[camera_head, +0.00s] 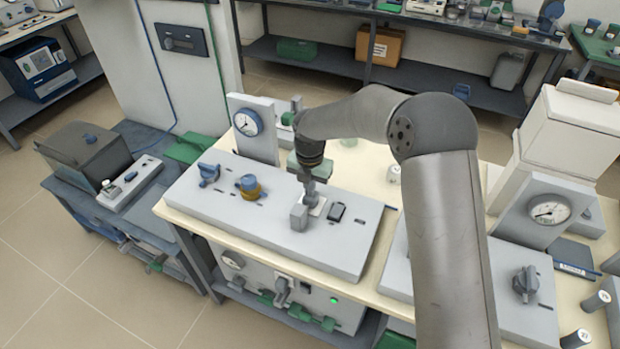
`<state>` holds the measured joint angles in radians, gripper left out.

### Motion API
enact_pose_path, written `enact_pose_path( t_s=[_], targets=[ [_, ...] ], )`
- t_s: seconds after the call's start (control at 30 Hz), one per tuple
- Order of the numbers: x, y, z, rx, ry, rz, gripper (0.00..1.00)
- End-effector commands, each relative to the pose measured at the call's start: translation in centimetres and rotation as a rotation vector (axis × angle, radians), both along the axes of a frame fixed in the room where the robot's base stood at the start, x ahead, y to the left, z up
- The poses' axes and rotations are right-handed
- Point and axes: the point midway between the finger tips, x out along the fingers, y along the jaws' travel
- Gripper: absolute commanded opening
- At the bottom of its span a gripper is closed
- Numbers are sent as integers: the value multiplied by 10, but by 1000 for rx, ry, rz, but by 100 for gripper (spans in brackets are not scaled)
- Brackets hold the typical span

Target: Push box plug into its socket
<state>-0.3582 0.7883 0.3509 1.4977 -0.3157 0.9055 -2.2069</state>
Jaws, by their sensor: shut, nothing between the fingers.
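My gripper (309,194) is shut and points down at the grey panel (250,222) on the cream bench, right of the panel's middle. A small grey box-shaped block (298,217), which looks like the box plug, stands upright on the panel just below and left of my fingertips. A light plate (317,208) lies beside the block, partly hidden by my gripper; it may be the socket. I cannot tell whether my fingers touch the block, or how deep the block sits.
A dark switch (336,212) sits right of the block. A yellow-and-blue knob (249,187) and a blue knob (208,174) stand to the left. A dial gauge (248,122) rises behind the panel. Another panel with a grey knob (526,283) is at the right.

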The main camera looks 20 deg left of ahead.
Motion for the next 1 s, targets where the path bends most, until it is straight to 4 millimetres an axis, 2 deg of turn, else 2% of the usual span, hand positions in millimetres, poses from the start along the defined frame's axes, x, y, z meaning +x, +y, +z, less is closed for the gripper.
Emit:
enact_pose_path(
  t_s=[0.07, 0.23, 0.4, 0.47, 0.7, 0.83, 1.0],
  targets=[
    [-2, -2, -8, -6, 10, 0, 0],
    [-3, -2, 6, -5, 10, -1, 0],
    [-2, -2, 46, 0, 1, -2, 0],
    [-1, -2, 52, 3, -3, -2, 0],
    [-1, -1, 107, 3, -5, -1, 0],
    [-1, -1, 127, 3, -3, -1, 0],
    [-2, -1, 140, 2, -2, -1, 0]
  ],
)
